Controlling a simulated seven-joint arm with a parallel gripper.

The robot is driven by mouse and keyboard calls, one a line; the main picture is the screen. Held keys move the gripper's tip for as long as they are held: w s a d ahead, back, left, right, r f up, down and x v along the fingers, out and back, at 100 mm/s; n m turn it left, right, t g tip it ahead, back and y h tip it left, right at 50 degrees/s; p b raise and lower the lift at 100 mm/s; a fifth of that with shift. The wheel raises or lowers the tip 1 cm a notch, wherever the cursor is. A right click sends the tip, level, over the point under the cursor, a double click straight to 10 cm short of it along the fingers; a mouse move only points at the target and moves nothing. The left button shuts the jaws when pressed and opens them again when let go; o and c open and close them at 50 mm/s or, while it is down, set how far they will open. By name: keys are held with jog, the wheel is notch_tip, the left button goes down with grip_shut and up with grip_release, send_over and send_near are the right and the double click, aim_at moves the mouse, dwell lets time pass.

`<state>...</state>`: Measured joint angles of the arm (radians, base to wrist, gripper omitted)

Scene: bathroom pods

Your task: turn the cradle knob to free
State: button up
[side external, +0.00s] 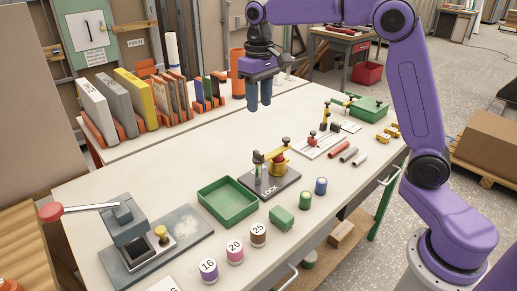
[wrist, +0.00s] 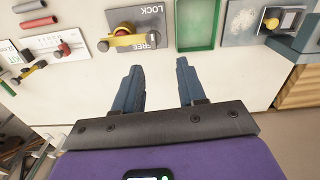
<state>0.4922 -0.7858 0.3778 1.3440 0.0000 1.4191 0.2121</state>
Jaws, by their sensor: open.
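The cradle is a dark base plate (side external: 271,190) near the middle of the table, with LOCK readable in the side view. A yellow-and-red knob (side external: 277,165) with a yellow arm and a dark tip stands on it. In the wrist view the knob (wrist: 124,30) is at the top, with a yellow bar (wrist: 117,41) across the plate (wrist: 153,20). LOCK and FREE are both lettered to its right. I cannot tell surely which word the knob points at. My gripper (side external: 259,105) is open and empty, raised above the table behind the cradle. Its fingers (wrist: 157,66) touch nothing.
A green tray (side external: 228,201) stands left of the cradle. A green block (side external: 282,219) and several spools stand in front. A lever press (side external: 130,225) is front left; a slider board (side external: 318,139) and rods are to the right. Upright binders (side external: 130,97) line the back left.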

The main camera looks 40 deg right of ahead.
aim_at(258, 152)
jog(key=shift+m, duration=0.5)
jog(key=f, duration=0.5)
jog(key=w+d+f, duration=0.1)
jog(key=f, duration=0.5)
jog(key=w+f, duration=0.1)
jog(key=f, duration=0.5)
jog(key=shift+w+d+f, duration=0.1)
jog(key=shift+d, duration=0.3)
grip_shut()
